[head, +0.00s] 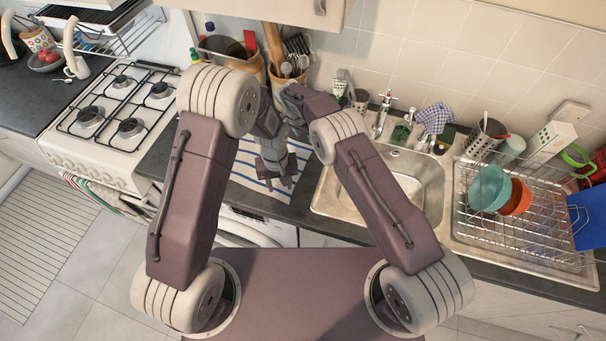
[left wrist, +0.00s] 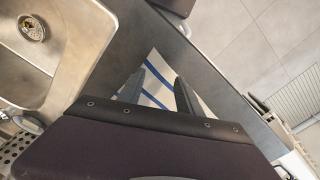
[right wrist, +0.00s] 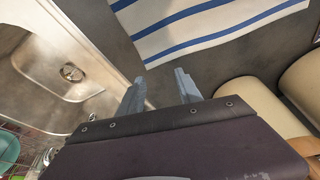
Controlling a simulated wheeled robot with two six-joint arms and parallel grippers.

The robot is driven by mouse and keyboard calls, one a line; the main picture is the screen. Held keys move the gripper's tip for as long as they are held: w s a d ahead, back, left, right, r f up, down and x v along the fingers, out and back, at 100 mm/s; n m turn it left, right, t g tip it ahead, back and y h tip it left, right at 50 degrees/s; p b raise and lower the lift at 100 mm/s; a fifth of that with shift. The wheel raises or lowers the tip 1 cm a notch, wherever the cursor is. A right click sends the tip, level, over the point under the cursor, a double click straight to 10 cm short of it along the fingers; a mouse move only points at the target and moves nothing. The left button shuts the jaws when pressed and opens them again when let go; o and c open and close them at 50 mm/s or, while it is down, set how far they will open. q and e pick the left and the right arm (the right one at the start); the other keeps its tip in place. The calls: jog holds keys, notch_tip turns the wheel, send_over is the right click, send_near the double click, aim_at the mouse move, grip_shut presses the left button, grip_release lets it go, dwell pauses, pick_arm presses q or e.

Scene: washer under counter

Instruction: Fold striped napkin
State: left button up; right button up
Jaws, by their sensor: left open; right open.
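The striped napkin (head: 247,172), white with blue stripes, lies on the dark counter between the stove and the sink, partly hidden by my arms. My left gripper (head: 279,178) is open above the napkin's right part. In the left wrist view, a corner of the napkin (left wrist: 155,82) shows between its open fingers (left wrist: 158,88). My right gripper (head: 290,104) is farther back, near the utensil pots, and partly hidden. In the right wrist view its fingers (right wrist: 160,90) are open and empty over bare counter, with the napkin (right wrist: 215,28) lying beyond them.
The steel sink (head: 385,190) is just right of the napkin, and the gas stove (head: 110,115) is to the left. Utensil pots (head: 285,75) stand behind. A dish rack (head: 520,215) with bowls is at the right. The washer (head: 255,228) is below the counter.

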aim_at(282, 197)
pick_arm(q)
jog(key=f, duration=0.4)
jog(key=shift+d+f, duration=0.25)
jog(key=shift+f, duration=0.05)
pick_arm(e)
jog(key=f, duration=0.4)
jog(key=shift+d+f, duration=0.25)
jog(key=shift+f, duration=0.05)
pick_arm(q)
jog(key=shift+a+f, duration=0.25)
jog(key=shift+f, duration=0.2)
pick_arm(e)
jog(key=shift+a+f, duration=0.25)
jog(key=shift+f, duration=0.2)
pick_arm(q)
jog(key=shift+d, duration=0.15)
pick_arm(e)
jog(key=shift+d, duration=0.15)
